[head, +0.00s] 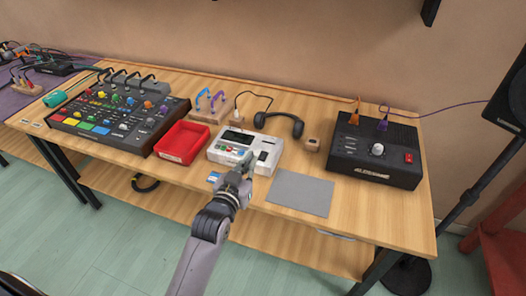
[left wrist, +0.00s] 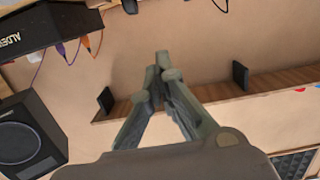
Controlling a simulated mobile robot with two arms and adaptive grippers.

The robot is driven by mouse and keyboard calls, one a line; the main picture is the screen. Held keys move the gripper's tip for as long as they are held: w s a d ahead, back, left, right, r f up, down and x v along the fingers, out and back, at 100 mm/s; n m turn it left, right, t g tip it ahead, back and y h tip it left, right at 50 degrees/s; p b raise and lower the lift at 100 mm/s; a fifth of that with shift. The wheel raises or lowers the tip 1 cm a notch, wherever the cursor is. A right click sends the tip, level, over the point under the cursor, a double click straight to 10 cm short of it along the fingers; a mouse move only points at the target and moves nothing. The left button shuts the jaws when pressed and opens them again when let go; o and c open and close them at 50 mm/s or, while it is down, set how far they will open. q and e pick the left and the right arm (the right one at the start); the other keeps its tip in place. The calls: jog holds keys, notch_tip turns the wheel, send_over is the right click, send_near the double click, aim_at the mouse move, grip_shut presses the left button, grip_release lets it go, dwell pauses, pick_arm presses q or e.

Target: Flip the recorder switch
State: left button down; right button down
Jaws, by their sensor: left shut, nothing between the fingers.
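A white box-shaped device (head: 267,147), which looks like the recorder, sits at the middle of the wooden table. It has a dark display, small red and green buttons on its front left, and darker controls at its right. My left gripper (head: 246,160) is at its front edge in the head view, fingers pointing at it and covering part of its front. I cannot tell whether they touch it. In the left wrist view my left gripper (left wrist: 161,66) is shut and empty, its tips together; the recorder does not show there. My right gripper is not in view.
A red tray (head: 182,143) and a colourful mixer (head: 120,115) stand left of the recorder. Headphones (head: 297,124) lie behind it. A grey mat (head: 301,193) lies front right. A black amplifier box (head: 376,150) with a red switch stands at right, near a speaker (head: 509,98).

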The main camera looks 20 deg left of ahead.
pick_arm(q)
jog(key=shift+w, duration=0.1)
jog(key=p, duration=0.1)
send_over(263, 159)
jog(key=shift+f, duration=0.5)
notch_tip(263, 159, down, 3)
jog(key=shift+r, duration=0.15)
jog(key=shift+w+f, duration=0.1)
jog(key=shift+f, duration=0.65)
